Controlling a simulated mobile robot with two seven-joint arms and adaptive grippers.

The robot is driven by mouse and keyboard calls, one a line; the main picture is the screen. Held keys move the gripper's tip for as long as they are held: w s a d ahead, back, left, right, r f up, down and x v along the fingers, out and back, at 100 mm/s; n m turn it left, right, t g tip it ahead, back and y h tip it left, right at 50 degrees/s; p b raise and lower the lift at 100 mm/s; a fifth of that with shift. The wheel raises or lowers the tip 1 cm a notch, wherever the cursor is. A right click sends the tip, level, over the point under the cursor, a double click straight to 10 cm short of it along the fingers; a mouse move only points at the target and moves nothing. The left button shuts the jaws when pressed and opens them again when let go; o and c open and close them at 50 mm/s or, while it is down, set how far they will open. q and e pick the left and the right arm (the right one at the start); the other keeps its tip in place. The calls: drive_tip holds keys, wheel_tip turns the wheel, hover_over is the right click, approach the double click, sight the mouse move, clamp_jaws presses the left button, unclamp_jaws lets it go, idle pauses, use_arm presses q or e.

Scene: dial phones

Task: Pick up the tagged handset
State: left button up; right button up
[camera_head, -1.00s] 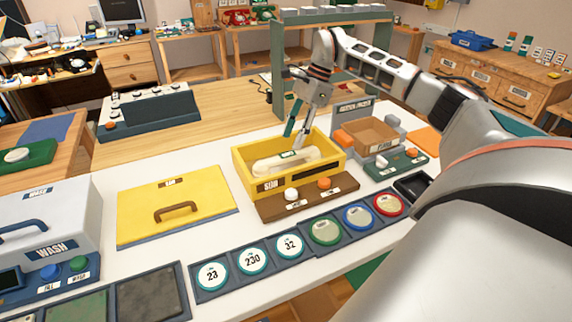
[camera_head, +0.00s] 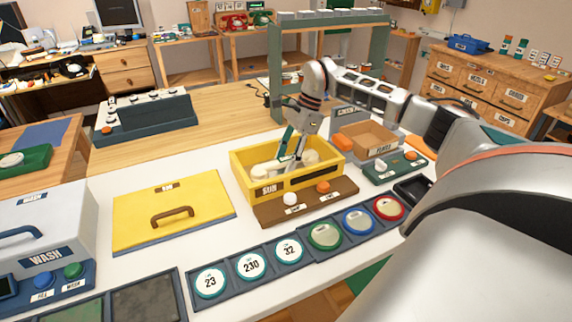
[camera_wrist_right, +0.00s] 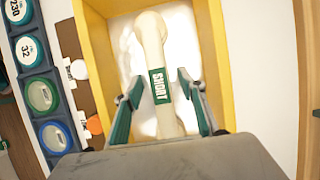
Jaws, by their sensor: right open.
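The tagged handset, cream white with a green tag reading "SHORT", lies in the yellow box marked "SUN" (camera_head: 300,182). In the right wrist view the handset (camera_wrist_right: 152,50) runs lengthwise down the box, its tag (camera_wrist_right: 160,86) facing up. My right gripper (camera_head: 288,163) is down inside the box, over the handset's middle. In the wrist view its open fingers (camera_wrist_right: 163,92) stand one on each side of the handset near the tag, with gaps showing. The near end of the handset is hidden by the gripper body. My left gripper is not in view.
The box's yellow lid (camera_head: 172,212) lies on the white table to the left. A brown button panel (camera_head: 306,205) stands in front of the box. A cardboard tray (camera_head: 368,138) is to the right. Numbered discs (camera_head: 250,264) line the front edge.

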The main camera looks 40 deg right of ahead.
drive_tip(key=shift+f, duration=0.25)
idle(0.3)
drive_tip(key=shift+c, duration=0.3)
clamp_jaws()
drive_tip(key=shift+r, duration=0.1)
